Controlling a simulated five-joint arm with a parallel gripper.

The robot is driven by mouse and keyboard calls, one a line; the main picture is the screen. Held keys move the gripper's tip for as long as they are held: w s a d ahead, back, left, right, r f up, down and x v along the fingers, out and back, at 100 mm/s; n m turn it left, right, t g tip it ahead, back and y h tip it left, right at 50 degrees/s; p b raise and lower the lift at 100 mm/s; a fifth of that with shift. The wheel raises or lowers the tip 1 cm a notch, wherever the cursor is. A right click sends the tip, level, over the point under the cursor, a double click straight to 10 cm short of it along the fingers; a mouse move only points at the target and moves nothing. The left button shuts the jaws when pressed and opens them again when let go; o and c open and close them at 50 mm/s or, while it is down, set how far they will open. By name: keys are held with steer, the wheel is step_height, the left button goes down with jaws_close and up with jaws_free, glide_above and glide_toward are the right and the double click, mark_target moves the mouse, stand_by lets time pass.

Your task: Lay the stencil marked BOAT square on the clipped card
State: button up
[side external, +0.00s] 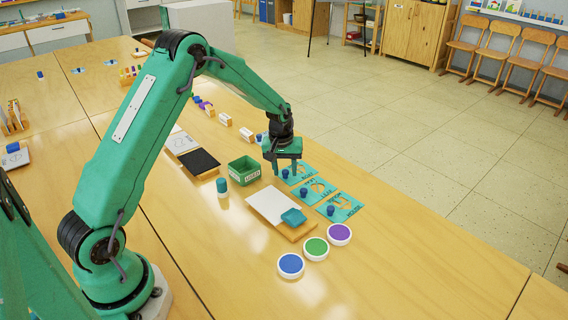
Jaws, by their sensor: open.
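Three teal stencils with blue knobs lie in a row on the table, a far one (298,180), a middle one (321,186) and a near one (346,203). Their markings are too small to read, so I cannot tell which says BOAT. The white card (268,202) lies on a wooden board with a teal clip (293,217) at its near right corner. No stencil lies on the card. My gripper (284,172) is open and empty, pointing down beside the far stencil and partly covering it. Its height above the table is hard to judge.
Blue (290,264), green (316,247) and purple (339,233) round pads stand in front of the board. A green labelled box (244,171) and a teal-capped jar (221,188) stand behind and left of it. A black pad (199,161) lies farther back. The right front table is clear.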

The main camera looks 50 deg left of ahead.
step_height(320, 180, up, 12)
steer(key=s, duration=0.1)
steer(key=shift+s+d, duration=0.2)
steer(key=shift+s, duration=0.1)
stand_by(0.3)
steer(key=shift+r, duration=0.15)
stand_by(0.4)
steer(key=s+d+r+m+t, duration=0.1)
steer(key=s+d+r+m, duration=0.1)
steer(key=s+d+r, duration=0.35)
steer(key=s+d+r+m+t, duration=0.1)
steer(key=s+d+r+m, duration=0.1)
steer(key=s+r, duration=0.5)
steer(key=s+d+m+t, duration=0.1)
steer(key=s+d+m, duration=0.1)
steer(key=s, duration=0.6)
steer(key=s+d+f+m+t, duration=0.1)
steer(key=s+d+m, duration=0.1)
steer(key=s, duration=0.6)
steer(key=shift+d+m, duration=0.3)
steer(key=shift+d, duration=0.15)
